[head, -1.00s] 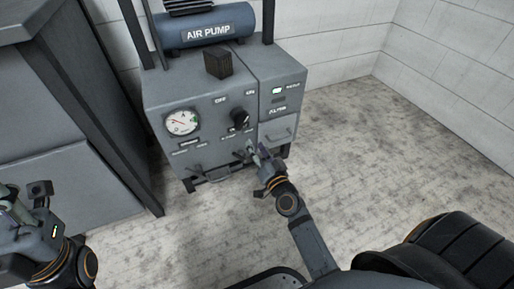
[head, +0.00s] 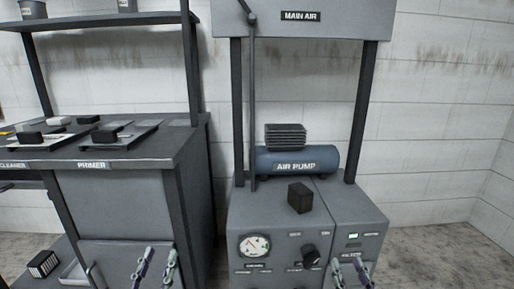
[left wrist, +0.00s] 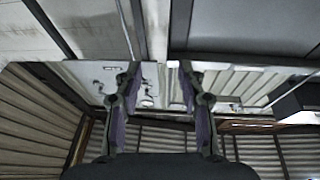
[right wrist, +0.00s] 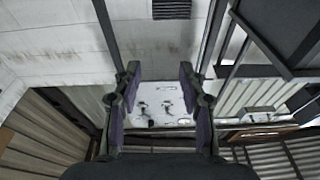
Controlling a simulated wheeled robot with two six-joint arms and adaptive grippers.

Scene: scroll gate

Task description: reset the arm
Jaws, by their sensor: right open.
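My left gripper (head: 156,266) shows at the bottom of the head view, in front of the grey cabinet, with its two fingers apart. In the left wrist view its fingers (left wrist: 152,85) are spread with nothing between them. My right gripper (head: 352,271) shows at the bottom of the head view, in front of the lower right of the air pump unit (head: 290,222). In the right wrist view its fingers (right wrist: 157,85) are apart and empty. The rest of both arms is out of the head view.
The pump unit carries a gauge (head: 254,245), a black knob (head: 310,254) and a blue tank (head: 297,160). A MAIN AIR panel (head: 301,18) hangs above. At left, a bench (head: 92,161) holds trays with dark blocks. Bare floor (head: 432,241) lies at the right.

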